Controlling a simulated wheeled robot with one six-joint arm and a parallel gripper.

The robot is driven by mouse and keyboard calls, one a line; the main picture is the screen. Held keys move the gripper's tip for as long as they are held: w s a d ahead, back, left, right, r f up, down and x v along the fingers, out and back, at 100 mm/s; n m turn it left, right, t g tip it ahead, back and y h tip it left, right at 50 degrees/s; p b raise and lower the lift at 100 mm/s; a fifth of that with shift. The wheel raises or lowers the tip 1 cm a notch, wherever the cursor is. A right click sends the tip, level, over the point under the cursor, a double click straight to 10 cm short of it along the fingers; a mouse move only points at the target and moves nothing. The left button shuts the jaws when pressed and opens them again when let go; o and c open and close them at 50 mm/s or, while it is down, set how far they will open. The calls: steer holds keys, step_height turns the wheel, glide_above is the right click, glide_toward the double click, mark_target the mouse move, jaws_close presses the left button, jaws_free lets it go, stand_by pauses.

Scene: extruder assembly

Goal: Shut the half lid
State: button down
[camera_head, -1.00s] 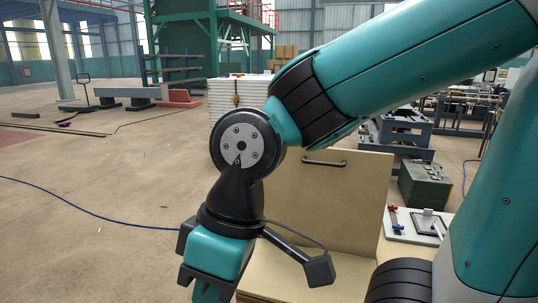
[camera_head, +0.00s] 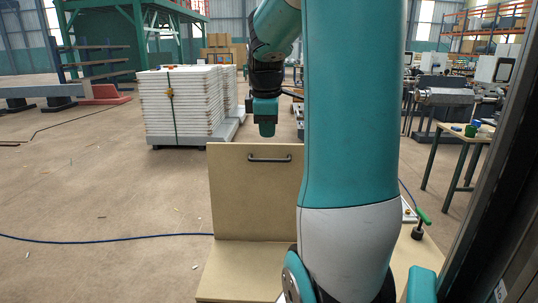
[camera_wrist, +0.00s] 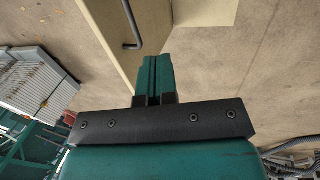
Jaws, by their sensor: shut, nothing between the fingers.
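The half lid (camera_head: 228,185) is a tan board standing upright on the tan box (camera_head: 228,262), with a dark bar handle (camera_head: 269,159) near its top edge. My gripper (camera_head: 267,131) points down and shows just above the lid's top edge in the head view, apparently behind it. In the wrist view my gripper's fingers (camera_wrist: 155,75) are pressed together with nothing between them. The lid's edge (camera_wrist: 110,42) and handle (camera_wrist: 133,28) lie just beyond the fingertips there. My arm hides the lid's right side and part of the box.
A stack of white panels (camera_head: 182,105) stands behind to the left. A green-handled clamp (camera_head: 420,222) sits on the box's right part. A workbench (camera_head: 462,135) stands at right. A blue cable (camera_head: 100,239) crosses otherwise open floor at left.

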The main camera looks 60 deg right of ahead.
steer(key=w+d+f+p, duration=0.2)
steer(key=d+f+p, duration=0.2)
steer(key=f, duration=0.6)
steer(key=shift+w+d+f, duration=0.2)
steer(key=shift+w+d, duration=0.2)
steer(key=shift+d, duration=0.4)
steer(key=shift+w+d, duration=0.1)
steer(key=shift+d, duration=0.05)
